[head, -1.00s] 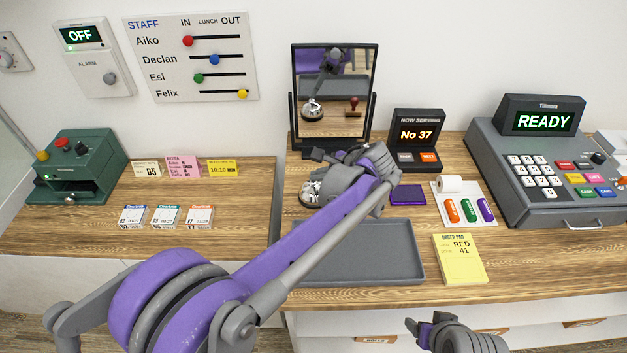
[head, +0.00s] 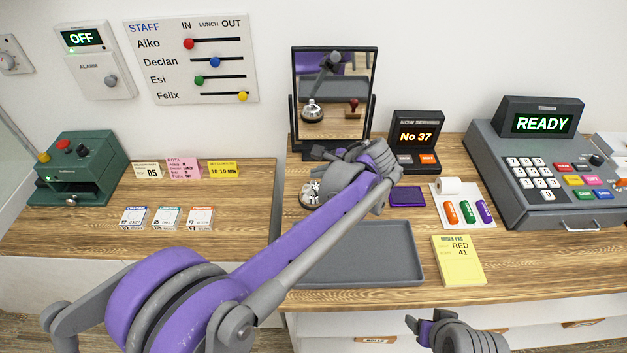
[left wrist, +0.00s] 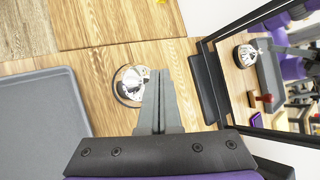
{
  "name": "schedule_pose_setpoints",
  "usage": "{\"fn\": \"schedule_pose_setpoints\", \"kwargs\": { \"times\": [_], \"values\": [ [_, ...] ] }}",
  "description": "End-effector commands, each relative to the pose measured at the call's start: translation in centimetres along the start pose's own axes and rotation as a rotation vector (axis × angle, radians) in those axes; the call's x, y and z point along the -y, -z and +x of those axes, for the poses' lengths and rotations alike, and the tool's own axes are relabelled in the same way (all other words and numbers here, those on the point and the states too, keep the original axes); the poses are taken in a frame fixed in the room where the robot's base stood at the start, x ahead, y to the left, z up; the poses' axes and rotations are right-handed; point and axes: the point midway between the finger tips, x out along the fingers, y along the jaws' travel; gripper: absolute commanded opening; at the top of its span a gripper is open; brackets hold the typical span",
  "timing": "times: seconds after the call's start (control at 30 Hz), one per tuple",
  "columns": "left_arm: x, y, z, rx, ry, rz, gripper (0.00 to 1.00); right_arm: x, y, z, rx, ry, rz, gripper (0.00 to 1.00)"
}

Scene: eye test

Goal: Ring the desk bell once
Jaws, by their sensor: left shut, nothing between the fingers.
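A framed mirror (head: 372,85) stands behind, reflecting the bell and a red-handled stamp. A grey tray (head: 360,262) lies in front. A number display (head: 417,135), purple pad (head: 407,197), yellow order pad (head: 459,260) and till (head: 490,140) are on the right.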

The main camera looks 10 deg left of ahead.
Motion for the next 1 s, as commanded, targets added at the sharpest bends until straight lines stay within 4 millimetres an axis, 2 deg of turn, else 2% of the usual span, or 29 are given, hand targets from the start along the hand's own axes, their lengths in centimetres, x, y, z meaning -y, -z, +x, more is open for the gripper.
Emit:
{"fn": "schedule_pose_setpoints", "kwargs": {
  "times": [0.27, 0.8, 1.0],
  "values": [
    [0.0, 0.0, -0.1, 0.000, 0.000, 0.000, 0.00, 0.0, 0.0, 0.0, 0.000, 0.000, 0.000, 0.68],
    [2.6, -2.5, -3.4, 0.000, 0.001, -0.001, 0.00, 0.0, 2.7, -2.4, -0.025, 0.000, 0.000, 0.68],
    [2.5, -2.5, -3.5, 0.000, 0.000, 0.000, 0.00, 0.0, 2.7, -2.3, -0.025, 0.000, 0.000, 0.68]
  ]
}}
